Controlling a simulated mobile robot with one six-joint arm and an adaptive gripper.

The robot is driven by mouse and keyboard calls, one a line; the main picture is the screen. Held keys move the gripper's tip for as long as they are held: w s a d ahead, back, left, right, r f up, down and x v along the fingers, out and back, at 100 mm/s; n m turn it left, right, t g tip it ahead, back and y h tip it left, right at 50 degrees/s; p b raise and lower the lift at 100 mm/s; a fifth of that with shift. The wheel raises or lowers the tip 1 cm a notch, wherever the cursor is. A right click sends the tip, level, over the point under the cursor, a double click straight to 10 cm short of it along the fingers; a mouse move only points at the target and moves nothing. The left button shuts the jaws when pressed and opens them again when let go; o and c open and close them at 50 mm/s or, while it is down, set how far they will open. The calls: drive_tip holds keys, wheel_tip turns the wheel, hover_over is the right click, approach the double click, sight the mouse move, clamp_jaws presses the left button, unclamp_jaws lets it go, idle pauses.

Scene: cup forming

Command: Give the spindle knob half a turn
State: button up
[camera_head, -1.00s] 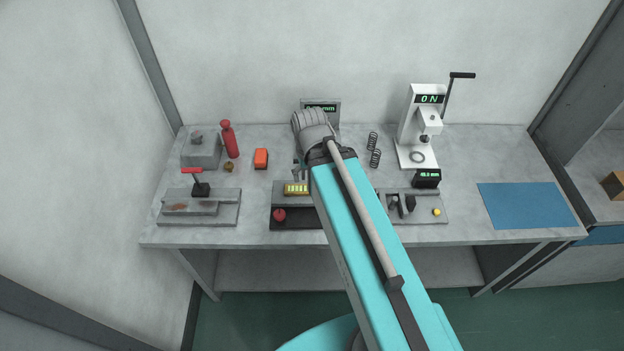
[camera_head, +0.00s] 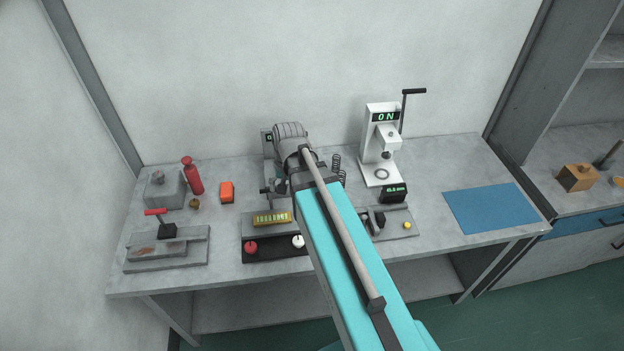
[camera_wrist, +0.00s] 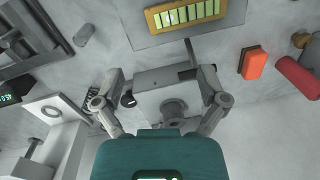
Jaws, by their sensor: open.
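My gripper (camera_wrist: 160,72) is open and empty in the wrist view, with its two fingers spread. A grey machine block (camera_wrist: 158,78) shows between and beyond the fingers. It carries a round grey stepped knob (camera_wrist: 173,108) and a small black knob (camera_wrist: 128,99) near the left finger; I cannot tell which is the spindle knob. I see no clear contact between the fingers and either one. In the head view my arm hides most of this machine; part of its display (camera_head: 268,138) shows at the back.
A white press (camera_head: 381,145) stands right. The blue mat (camera_head: 490,208) is bare.

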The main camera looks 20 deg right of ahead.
drive_tip(key=w+d+m+y+b, duration=0.1)
drive_tip(key=w+d+m, duration=0.4)
drive_tip(key=d+m, duration=0.3)
drive_tip(key=w+d+f+m+t+y+b, duration=0.1)
drive_tip(key=w+d+m, duration=0.5)
drive_tip(key=d, duration=0.6)
drive_tip(key=shift+m+y, duration=0.6)
drive_tip(key=shift+m, duration=0.5)
drive_tip(key=shift+w+f, duration=0.1)
drive_tip(key=shift+w, duration=0.05)
drive_tip(key=b+x, duration=1.3)
drive_tip(key=shift+w+f, duration=0.25)
drive_tip(key=shift+f, duration=0.05)
drive_tip(key=c, duration=1.1)
drive_tip(key=shift+n+g, duration=0.7)
drive_tip(key=shift+n, duration=1.7)
drive_tip(key=shift+c, duration=0.2)
